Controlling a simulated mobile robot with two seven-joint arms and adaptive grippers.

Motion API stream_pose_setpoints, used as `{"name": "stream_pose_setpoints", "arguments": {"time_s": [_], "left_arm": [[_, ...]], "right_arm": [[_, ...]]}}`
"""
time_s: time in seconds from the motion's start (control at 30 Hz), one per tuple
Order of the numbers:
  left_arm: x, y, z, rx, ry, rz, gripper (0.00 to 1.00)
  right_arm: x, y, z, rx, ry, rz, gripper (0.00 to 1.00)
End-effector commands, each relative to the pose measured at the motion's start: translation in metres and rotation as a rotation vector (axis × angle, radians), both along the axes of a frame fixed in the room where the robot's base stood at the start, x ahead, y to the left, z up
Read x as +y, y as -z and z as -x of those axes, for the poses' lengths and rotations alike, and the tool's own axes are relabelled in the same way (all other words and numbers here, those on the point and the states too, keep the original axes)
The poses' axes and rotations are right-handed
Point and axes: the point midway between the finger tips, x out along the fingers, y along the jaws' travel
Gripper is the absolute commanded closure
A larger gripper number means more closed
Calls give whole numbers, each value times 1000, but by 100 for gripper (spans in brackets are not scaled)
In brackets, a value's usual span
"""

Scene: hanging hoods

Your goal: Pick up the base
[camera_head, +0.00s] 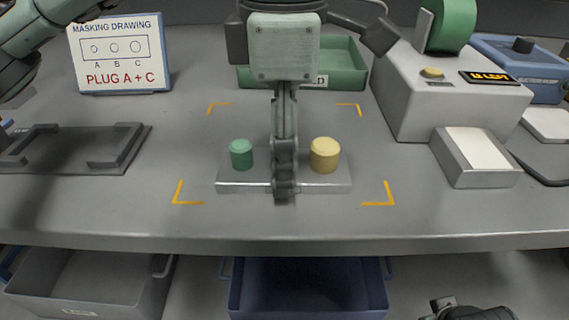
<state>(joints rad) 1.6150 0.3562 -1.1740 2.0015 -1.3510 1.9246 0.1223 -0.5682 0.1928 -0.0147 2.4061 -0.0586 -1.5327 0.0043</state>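The base (234,187) is a flat, light grey metal block lying lengthwise left to right on the table, inside orange corner marks. A green plug (241,154) stands upright on its left part and a yellow plug (324,155) on its right part. My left gripper (284,188) points down over the middle of the base, between the plugs. Its fingers line up edge-on, with the near one overlapping the base's front face. The far finger is hidden, so I cannot tell whether it touches or grips. Only a dark part of my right arm shows at the bottom right.
A masking drawing sign (119,52) reads "PLUG A + C". A dark fixture (75,148) lies at the left and a green tray (343,65) behind. A grey machine (430,95) and a white-topped block (478,150) stand at the right. Bins (305,285) sit below the table edge.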

Motion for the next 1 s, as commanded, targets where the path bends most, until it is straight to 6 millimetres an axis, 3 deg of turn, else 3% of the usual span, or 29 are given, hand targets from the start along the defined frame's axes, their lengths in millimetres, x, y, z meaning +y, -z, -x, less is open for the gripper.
{"name": "stream_pose_setpoints", "arguments": {"time_s": [0.07, 0.4, 0.73, 1.0], "left_arm": [[0, 0, 0, 0, 0, 0, 54], [0, 0, 0, 0, 0, 0, 96], [0, -4, 0, -2, 0, 2, 96], [-1, -24, 0, -3, 0, 2, 96]], "right_arm": [[0, 0, 0, 0, 0, 0, 60], [0, 0, 0, 2, 0, 0, 60], [0, 2, 4, 9, 0, 1, 60], [0, 2, 5, 11, 0, 1, 60]]}}
